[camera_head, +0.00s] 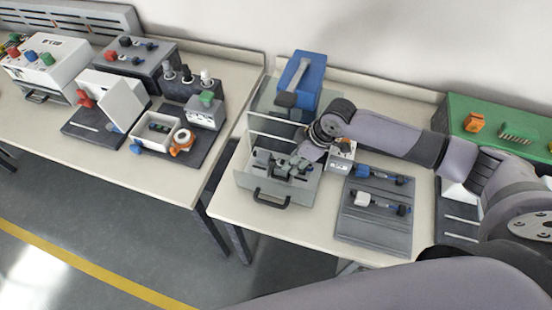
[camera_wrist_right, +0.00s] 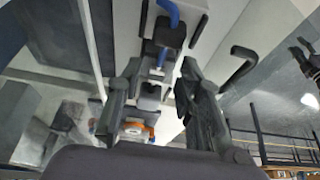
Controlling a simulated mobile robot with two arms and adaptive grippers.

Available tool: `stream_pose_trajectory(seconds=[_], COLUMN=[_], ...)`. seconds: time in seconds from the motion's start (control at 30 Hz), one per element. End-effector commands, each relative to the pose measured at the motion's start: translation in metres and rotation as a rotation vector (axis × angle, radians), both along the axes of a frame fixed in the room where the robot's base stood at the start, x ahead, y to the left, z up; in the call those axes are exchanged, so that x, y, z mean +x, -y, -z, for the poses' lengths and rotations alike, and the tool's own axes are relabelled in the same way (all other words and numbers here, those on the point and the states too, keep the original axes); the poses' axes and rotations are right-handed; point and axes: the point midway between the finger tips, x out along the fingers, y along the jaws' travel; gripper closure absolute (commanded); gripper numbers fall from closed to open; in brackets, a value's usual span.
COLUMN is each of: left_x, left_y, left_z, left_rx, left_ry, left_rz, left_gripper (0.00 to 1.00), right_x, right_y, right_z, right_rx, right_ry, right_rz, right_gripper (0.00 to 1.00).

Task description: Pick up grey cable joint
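My right gripper (camera_head: 292,166) reaches down from the right into a grey open-fronted box (camera_head: 255,184) with a black handle. In the right wrist view, my right gripper's (camera_wrist_right: 160,92) two dark fingers stand apart. Between and beyond them are grey and black parts (camera_wrist_right: 150,90) with a blue end (camera_wrist_right: 168,14); I cannot tell whether these touch the fingers or which part is a cable joint. On a grey board (camera_head: 372,228) lie a blue-ended joint (camera_head: 378,173) and a light grey-ended joint (camera_head: 376,202). My left gripper is not in view.
A blue machine (camera_head: 303,72) stands behind the box. A small white device (camera_head: 341,158) stands between the box and the board. A green case (camera_head: 510,115) is at the right.

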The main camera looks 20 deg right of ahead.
Motion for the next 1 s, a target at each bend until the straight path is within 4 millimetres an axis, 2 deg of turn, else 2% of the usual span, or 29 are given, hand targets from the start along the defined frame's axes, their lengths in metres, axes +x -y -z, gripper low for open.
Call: stream_pose_trajectory(seconds=[0.2,0.4,0.9,1.0], left_x=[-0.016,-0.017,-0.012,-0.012], left_y=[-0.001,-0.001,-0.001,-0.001], left_z=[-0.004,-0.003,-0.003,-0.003], left_rx=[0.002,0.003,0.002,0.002], left_ry=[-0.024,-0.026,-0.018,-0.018], left_rz=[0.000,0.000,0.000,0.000], left_gripper=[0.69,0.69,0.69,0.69], right_x=[0.005,0.005,0.005,0.005], right_y=[-0.007,-0.006,-0.006,-0.006], right_z=[0.018,0.019,0.019,0.019], right_rx=[0.001,0.000,0.000,0.000], right_ry=[0.001,0.002,0.002,0.002], right_rz=[-0.001,-0.001,-0.001,-0.001], right_gripper=[0.67,0.67,0.99,1.00])
